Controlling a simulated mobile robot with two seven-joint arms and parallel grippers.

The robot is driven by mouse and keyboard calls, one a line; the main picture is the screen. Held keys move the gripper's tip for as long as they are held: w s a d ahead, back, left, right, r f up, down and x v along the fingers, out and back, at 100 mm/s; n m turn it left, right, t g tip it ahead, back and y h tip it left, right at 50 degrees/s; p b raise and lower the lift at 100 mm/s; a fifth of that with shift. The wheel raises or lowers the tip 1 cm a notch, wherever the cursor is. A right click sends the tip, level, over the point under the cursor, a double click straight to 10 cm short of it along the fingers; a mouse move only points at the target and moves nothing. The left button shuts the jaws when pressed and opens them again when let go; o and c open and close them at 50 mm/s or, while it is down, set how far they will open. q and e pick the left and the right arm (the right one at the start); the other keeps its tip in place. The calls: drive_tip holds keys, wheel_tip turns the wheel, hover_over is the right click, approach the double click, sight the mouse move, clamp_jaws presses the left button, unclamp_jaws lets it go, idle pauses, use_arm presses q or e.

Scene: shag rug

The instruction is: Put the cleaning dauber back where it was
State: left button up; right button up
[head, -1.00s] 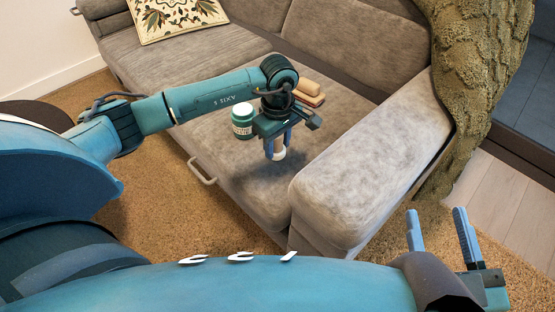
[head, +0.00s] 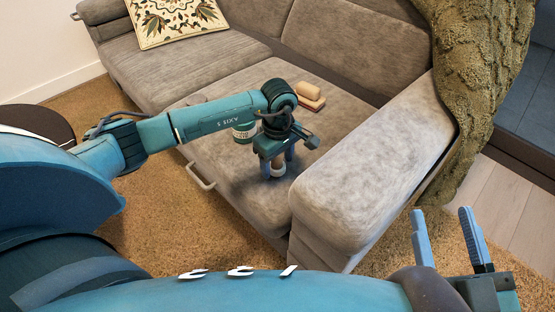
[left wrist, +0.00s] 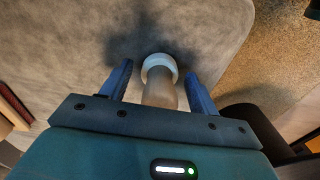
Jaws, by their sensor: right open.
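The cleaning dauber, a short pale cylinder with a white ring end, is on the seat of the grey sofa (head: 240,75), where its lower part shows in the head view (head: 277,170). In the left wrist view the dauber (left wrist: 160,92) lies between the fingers of my left gripper (left wrist: 160,88), with a gap on each side. My left gripper (head: 277,160) is open around it, above the sofa seat near the armrest. My right gripper (head: 447,240) is open and empty over the rug, right of the armrest.
A white jar (head: 243,134) stands on the seat, partly hidden by my left arm. A wooden brush-like block (head: 310,101) lies behind my gripper. The left seat is clear.

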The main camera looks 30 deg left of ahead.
use_arm(q)
drive_tip(key=shift+r+p, duration=0.35)
drive_tip(key=shift+r, duration=0.2)
wheel_tip(320, 180, up, 11)
drive_tip(key=p, duration=0.4)
drive_tip(key=shift+r, duration=0.15)
use_arm(e)
drive_tip(key=shift+d+f+n+h, duration=0.1)
drive_tip(key=shift+d+n+h, duration=0.3)
drive_tip(key=shift+d+h, duration=0.1)
use_arm(q)
drive_tip(key=shift+d, duration=0.1)
use_arm(e)
drive_tip(key=shift+a+g, duration=0.2)
drive_tip(key=shift+g, duration=0.1)
